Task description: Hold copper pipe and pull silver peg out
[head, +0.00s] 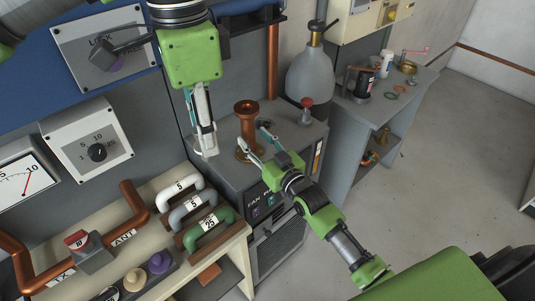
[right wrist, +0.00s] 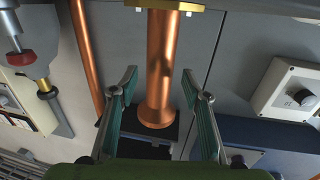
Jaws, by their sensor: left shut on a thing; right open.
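The copper pipe (head: 247,121) stands upright on the grey cabinet, with a flared top and a brass base. In the right wrist view the pipe (right wrist: 160,65) runs between my right fingers. My right gripper (head: 254,139) is open, one finger on each side of the pipe; its fingers (right wrist: 160,125) show clear gaps to the copper. My left gripper (head: 204,150) points down, left of the pipe and apart from it. It is shut on a slim pale piece, apparently the silver peg (head: 209,137), mostly hidden by the fingers. The pipe's top opening looks dark and empty.
A red-knobbed valve (head: 305,108) and a grey flask (head: 310,73) stand behind the pipe. A thin copper pipe (head: 272,60) rises at the wall. Several labelled handles (head: 190,210) fill the bench at front left. The floor at right is clear.

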